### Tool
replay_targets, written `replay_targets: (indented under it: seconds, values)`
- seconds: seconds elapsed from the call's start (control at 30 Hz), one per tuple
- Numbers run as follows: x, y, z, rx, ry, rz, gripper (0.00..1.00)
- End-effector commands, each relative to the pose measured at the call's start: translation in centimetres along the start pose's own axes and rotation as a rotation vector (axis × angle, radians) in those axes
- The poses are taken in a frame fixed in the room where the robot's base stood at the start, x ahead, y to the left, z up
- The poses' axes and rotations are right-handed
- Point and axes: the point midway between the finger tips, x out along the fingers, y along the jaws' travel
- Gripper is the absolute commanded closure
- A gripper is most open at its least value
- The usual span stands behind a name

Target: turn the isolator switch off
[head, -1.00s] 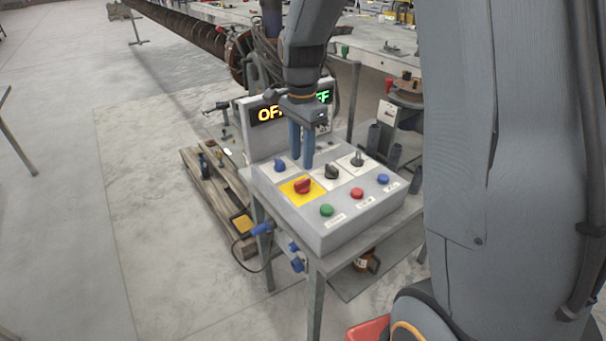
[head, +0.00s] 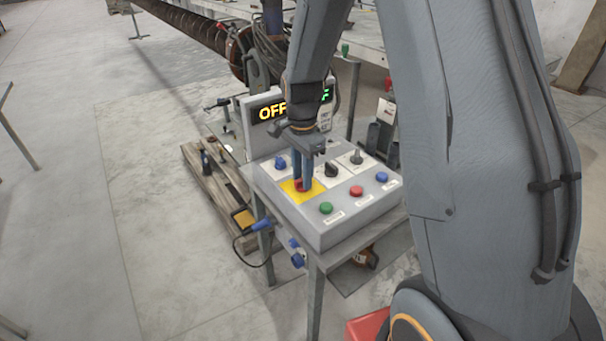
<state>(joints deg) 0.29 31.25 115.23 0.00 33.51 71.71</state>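The isolator switch (head: 299,186) is a red rotary knob on a yellow plate (head: 308,192) at the front left of the grey control box. My gripper (head: 303,184) points down with its blue fingers at the knob, covering much of it. The frames do not show clearly whether the fingers touch or grip the knob. Its turned position is largely hidden.
The control box (head: 335,236) also carries a blue knob (head: 280,163), a black knob (head: 331,170), a grey lever (head: 356,157), and green (head: 325,208), red (head: 356,191) and blue (head: 382,177) buttons. The display (head: 270,113) behind reads OFF in orange; its green text is partly hidden.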

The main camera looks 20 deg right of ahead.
Motion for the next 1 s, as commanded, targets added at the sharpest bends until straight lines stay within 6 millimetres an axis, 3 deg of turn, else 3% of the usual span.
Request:
replay_targets:
  seconds: [0.03,0.13,0.17,0.57,1.0]
  values:
    - [-0.01,0.00,0.01,0.000,0.000,0.000,0.82]
    - [-0.01,0.00,0.01,0.000,0.000,0.000,0.99]
    - [-0.01,0.00,0.01,0.000,0.000,0.000,1.00]
    - [-0.07,-0.02,0.00,-0.058,0.000,0.000,1.00]
    - [-0.10,-0.03,0.00,-0.402,0.000,0.000,1.00]
